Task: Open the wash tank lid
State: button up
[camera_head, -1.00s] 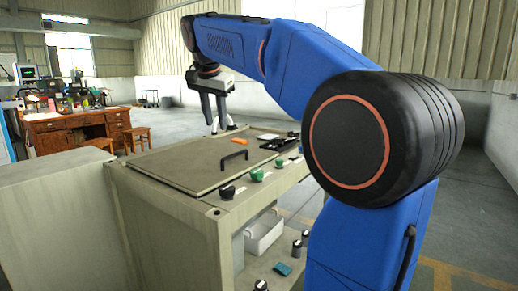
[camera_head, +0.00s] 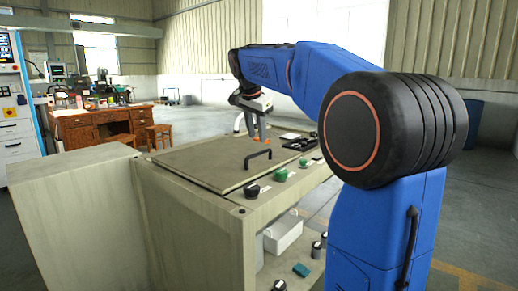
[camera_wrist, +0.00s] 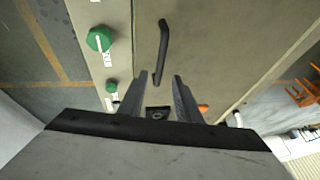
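The wash tank lid (camera_head: 195,163) is a flat beige panel lying shut on top of the beige cabinet in the head view. Its black bar handle (camera_head: 258,155) stands near the lid's right edge. The lid (camera_wrist: 205,50) and the handle (camera_wrist: 163,52) also show in the wrist view. My gripper (camera_head: 257,136) hangs pointing down just above and behind the handle in the head view. In the wrist view my gripper (camera_wrist: 163,80) has its two fingers apart with nothing between them.
Green knobs (camera_head: 280,174) and a black knob (camera_head: 252,190) line the cabinet's front edge. A black tray (camera_head: 300,143) and an orange item (camera_wrist: 203,107) lie beyond the handle. A white bin (camera_head: 284,233) sits on the lower shelf. A wooden desk (camera_head: 98,125) stands far behind.

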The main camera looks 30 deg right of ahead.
aim_at(259, 153)
jog(key=x, duration=0.7)
jog(key=shift+f, duration=0.15)
grip_shut()
